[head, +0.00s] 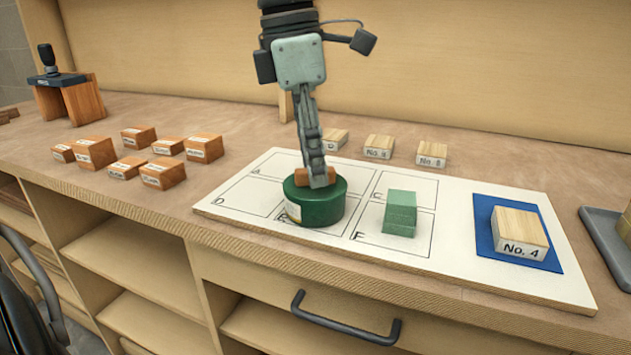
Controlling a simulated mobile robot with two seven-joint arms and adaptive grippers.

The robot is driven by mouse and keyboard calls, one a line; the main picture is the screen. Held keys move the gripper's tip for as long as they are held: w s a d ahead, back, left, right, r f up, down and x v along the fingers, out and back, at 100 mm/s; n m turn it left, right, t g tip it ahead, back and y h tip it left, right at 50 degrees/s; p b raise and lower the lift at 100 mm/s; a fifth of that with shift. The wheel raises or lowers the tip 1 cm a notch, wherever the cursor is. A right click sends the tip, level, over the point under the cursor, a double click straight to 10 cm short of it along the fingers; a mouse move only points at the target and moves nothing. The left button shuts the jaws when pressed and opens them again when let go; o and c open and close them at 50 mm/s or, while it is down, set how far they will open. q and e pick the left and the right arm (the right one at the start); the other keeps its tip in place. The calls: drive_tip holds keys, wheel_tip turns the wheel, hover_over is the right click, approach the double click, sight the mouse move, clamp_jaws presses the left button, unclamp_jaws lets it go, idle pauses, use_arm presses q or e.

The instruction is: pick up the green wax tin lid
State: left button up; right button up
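The green wax tin (313,212) stands upright on the white lettered board (232,206), over the lower middle cell. Its lid (289,187) is on top and has a small orange-brown wooden knob (302,177). My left gripper (319,181) points down from above with its fingertips at the knob, one finger in front of it. I see the fingers nearly edge-on and the far finger is hidden, so I cannot tell whether they are closed on the knob. My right gripper is not in view.
A green block (400,213) stands just right of the tin. A block marked No. 4 (519,232) sits on a blue patch. Several labelled wooden blocks (95,152) lie at the left, and pale ones (379,147) behind the board. A grey tray (598,238) is at the right edge.

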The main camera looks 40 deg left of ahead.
use_arm(q)
drive_tip(key=shift+f, duration=0.25)
clamp_jaws()
drive_tip(key=shift+r, duration=0.1)
